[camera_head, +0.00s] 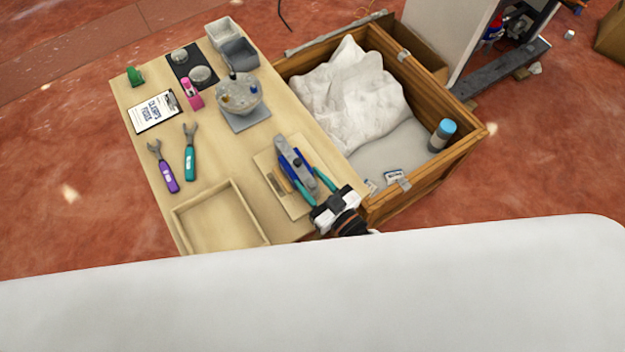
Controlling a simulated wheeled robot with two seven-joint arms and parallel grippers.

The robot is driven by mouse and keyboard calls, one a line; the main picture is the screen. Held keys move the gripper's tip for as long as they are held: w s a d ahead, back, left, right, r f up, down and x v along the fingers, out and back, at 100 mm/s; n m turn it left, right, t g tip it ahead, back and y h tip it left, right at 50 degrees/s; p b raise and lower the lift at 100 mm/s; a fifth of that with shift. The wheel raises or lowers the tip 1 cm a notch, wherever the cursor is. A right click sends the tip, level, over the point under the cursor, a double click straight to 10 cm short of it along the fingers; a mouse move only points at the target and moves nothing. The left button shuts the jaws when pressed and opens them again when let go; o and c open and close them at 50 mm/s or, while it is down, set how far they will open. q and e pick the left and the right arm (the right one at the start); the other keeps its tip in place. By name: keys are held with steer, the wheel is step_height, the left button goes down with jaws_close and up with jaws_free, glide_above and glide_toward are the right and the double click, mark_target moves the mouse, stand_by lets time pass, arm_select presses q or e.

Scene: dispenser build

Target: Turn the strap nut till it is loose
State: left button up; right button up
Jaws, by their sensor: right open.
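My right gripper (314,188) is at the front right of the wooden table, with its two teal fingers open and spread apart. The fingers reach over a grey and blue part (284,151) that lies on a light wooden board (262,160). I cannot tell whether they touch it. I cannot pick out the strap nut for certain at this size. A grey rounded piece (236,106) with small yellow and blue parts stands on a grey plate at the back of the table. My left gripper is not in view.
A purple wrench (169,178) and a teal wrench (190,166) lie at the left, beside a clipboard (155,110). An empty wooden tray (180,213) is in front. A wooden crate (440,171) with white cloth (350,90) and a blue-capped bottle (442,135) adjoins the table's right side.

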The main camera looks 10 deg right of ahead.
jaws_close()
